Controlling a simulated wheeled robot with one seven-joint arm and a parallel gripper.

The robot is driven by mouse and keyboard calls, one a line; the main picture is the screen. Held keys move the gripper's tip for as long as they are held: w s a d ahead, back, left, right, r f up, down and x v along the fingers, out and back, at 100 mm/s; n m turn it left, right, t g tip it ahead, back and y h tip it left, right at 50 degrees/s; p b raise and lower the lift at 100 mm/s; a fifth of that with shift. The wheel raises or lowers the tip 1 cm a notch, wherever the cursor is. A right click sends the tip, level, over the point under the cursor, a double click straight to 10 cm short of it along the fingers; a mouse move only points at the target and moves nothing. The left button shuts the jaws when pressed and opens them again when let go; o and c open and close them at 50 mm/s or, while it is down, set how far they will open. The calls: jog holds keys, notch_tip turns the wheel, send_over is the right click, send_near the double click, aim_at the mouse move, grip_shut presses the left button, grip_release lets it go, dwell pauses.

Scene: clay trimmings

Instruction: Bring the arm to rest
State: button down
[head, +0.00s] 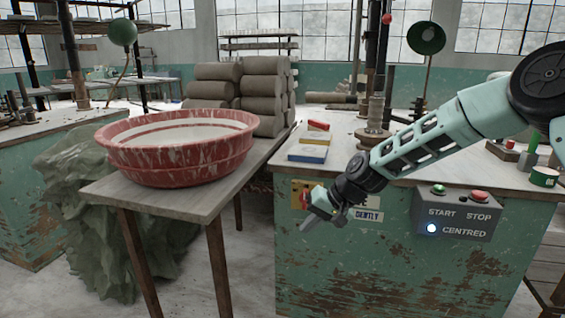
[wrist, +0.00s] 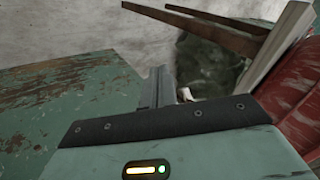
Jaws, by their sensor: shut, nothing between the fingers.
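My gripper (head: 311,221) is shut and empty. It hangs in the air in front of the green workbench (head: 350,262), to the right of the wooden table (head: 118,186), pointing down and left in the head view. My arm reaches in from the right edge, above the control box. In the wrist view the shut fingers (wrist: 158,86) show over the grey floor, with the bench side at left and the table's leg at upper right.
A red basin (head: 180,165) of pale liquid or clay stands on the wooden table. Grey clay rolls (head: 262,85) are stacked behind it. A control box (head: 455,212) with start and stop buttons is on the bench front. Colored blocks (head: 309,150) lie on the bench top.

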jog(key=s+a+r+n+g+h, duration=0.1)
jog(key=s+a+r+n+h, duration=0.15)
jog(key=s, duration=0.75)
jog(key=s+a+r+n+g+h, duration=0.1)
jog(key=s+r+n, duration=0.15)
jog(key=s, duration=0.75)
jog(key=s+d+r+n+h, duration=0.1)
jog(key=s+d, duration=0.4)
jog(key=s, duration=0.5)
jog(key=s+d+r+n+h, duration=0.2)
jog(key=s+d, duration=0.2)
jog(key=s, duration=0.6)
notch_tip(320, 180, up, 19)
jog(key=p, duration=1.9)
jog(key=shift+w+m+g, duration=0.3)
jog(key=shift+w, duration=0.05)
